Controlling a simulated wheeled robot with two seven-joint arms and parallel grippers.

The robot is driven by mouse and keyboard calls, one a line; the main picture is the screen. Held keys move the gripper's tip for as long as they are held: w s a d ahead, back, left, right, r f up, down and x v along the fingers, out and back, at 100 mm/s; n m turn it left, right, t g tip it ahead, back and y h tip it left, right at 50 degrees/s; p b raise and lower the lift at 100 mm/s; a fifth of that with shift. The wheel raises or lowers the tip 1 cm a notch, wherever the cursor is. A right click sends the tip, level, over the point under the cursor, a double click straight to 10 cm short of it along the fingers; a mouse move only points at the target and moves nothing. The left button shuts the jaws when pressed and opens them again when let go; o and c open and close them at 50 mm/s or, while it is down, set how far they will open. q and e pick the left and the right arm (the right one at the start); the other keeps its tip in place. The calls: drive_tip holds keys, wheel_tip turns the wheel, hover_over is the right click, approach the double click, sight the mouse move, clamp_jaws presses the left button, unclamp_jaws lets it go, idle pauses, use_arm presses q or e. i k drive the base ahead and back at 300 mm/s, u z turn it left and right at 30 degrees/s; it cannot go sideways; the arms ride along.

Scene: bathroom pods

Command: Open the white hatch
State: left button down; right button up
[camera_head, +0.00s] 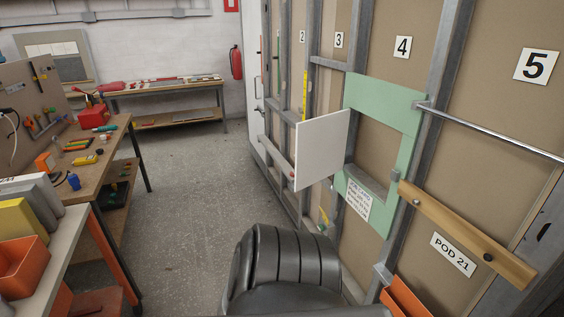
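The white hatch (320,151) is a flat square panel standing out from the stud wall on the right. It is swung away from the opening in the green surround (411,125), with its right edge near the left side of that opening. The opening is uncovered and shows brown board and a grey ledge (367,186) inside. No handle or latch shows on the visible face of the hatch. Neither of my grippers is in view.
A paper notice (357,198) hangs below the opening. A metal rail (490,130) and a wooden bar (465,236) cross the wall at right. Workbenches with tools (95,160) line the left side. The grey floor (190,190) between is clear.

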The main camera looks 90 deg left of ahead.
sight(321, 142)
drive_tip(key=u, duration=1.75)
drive_tip(key=i, duration=1)
